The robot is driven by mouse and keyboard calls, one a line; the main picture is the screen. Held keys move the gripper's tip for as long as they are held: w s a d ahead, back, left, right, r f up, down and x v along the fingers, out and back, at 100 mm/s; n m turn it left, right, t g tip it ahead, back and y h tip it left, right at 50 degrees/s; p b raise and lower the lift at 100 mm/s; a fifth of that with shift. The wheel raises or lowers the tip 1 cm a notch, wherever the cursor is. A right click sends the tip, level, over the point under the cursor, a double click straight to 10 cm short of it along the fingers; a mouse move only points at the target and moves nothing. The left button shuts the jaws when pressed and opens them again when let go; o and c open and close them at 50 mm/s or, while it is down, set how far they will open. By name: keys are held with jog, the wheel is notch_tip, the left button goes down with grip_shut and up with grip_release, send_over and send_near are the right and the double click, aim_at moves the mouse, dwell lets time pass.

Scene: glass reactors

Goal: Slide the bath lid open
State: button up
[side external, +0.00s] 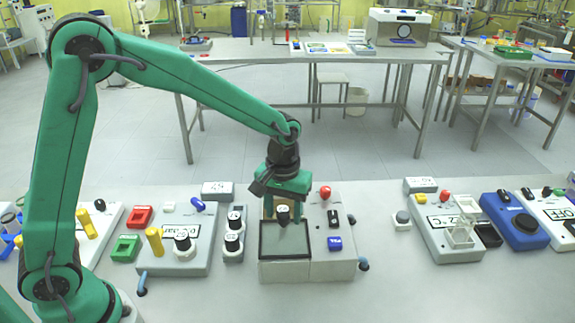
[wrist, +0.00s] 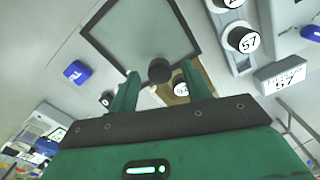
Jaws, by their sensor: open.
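The bath (side external: 262,270) is a pale box in the middle of the bench. Its lid (side external: 285,240) is a dark-framed greyish pane, which also shows in the wrist view (wrist: 140,35). A round black knob (wrist: 159,71) stands at the lid's near edge in the wrist view. My gripper (side external: 283,212) is open above the lid's back part, pointing down. In the wrist view its green fingers (wrist: 160,76) are on either side of the knob, with gaps visible. A brownish area with a round label reading 57 (wrist: 182,89) shows beyond the fingers, partly hidden.
Right of the lid are a red knob (side external: 325,192), a black switch (side external: 333,218) and a blue switch (side external: 335,243). Labelled black knobs (side external: 233,242) stand close on the left. A grey label block (side external: 217,190) is behind. The bench front has clear room.

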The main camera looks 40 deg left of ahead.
jog(key=shift+r, duration=3.8)
jog(key=s+a+r+m+t, duration=0.2)
jog(key=s+a, duration=0.3)
jog(key=s, duration=0.5)
jog(key=s+a+r+m+t, duration=0.2)
jog(key=s+a+r, duration=0.3)
jog(key=s, duration=0.4)
jog(key=shift+s+r+m+t, duration=0.15)
jog(key=shift+s+m+t, duration=0.2)
jog(key=shift+t, duration=0.45)
jog(key=shift+a, duration=0.1)
